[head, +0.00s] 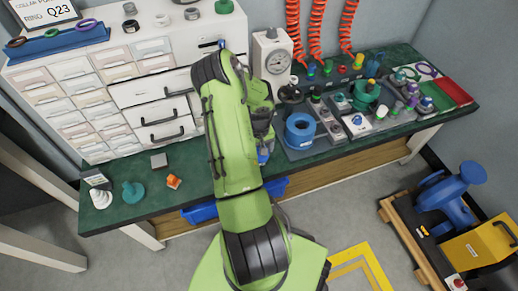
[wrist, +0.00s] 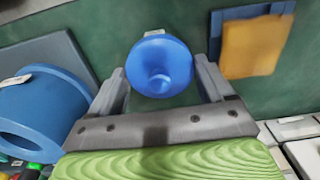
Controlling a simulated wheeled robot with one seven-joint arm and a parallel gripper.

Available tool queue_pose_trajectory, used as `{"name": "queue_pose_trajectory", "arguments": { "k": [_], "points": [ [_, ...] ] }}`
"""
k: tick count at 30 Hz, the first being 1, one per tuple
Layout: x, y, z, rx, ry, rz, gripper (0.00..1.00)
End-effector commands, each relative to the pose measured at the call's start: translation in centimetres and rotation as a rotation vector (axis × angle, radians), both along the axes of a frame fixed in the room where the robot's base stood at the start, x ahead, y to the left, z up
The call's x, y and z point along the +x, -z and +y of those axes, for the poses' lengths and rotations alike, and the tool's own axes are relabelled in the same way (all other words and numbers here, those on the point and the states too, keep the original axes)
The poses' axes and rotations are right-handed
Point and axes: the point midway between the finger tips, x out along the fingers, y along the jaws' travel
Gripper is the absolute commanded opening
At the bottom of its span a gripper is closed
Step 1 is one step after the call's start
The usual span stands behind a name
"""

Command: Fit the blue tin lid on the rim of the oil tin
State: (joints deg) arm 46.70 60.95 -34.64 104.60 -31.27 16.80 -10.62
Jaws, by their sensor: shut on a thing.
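In the wrist view my gripper (wrist: 160,78) has its two grey fingers on either side of a round blue piece, which I take as the blue tin lid (wrist: 162,62). It is held between the fingers, its round face with a raised middle turned to the camera. In the head view my green arm hides most of the gripper; a bit of blue (head: 263,156) shows beside it, over the bench's front part. I cannot pick out the oil tin for certain in either view.
A large blue ring-shaped cylinder (head: 300,131) stands on the bench right of my arm; it also shows in the wrist view (wrist: 40,108). Small parts crowd the bench further right. White drawers (head: 150,92) and a dial gauge (head: 272,56) stand behind.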

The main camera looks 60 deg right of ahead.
Motion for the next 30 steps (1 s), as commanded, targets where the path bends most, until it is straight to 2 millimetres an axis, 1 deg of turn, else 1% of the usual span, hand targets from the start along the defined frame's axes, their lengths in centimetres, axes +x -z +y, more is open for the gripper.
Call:
{"name": "queue_pose_trajectory", "arguments": {
  "k": [8,9,12,13,20,23,30],
  "points": [
    [0.0,0.7,0.0,0.000,0.000,0.000,0.52],
    [0.0,0.7,0.0,0.000,0.000,0.000,0.82],
    [0.0,0.7,0.0,0.000,0.000,0.000,0.98],
    [0.0,0.6,0.0,0.000,0.000,0.000,1.00],
    [0.0,0.4,0.0,0.000,0.000,0.000,1.00],
    [0.0,-0.6,0.0,-0.001,0.000,-0.001,1.00],
    [0.0,-4.1,0.0,-0.001,0.000,0.000,1.00]
  ]
}}
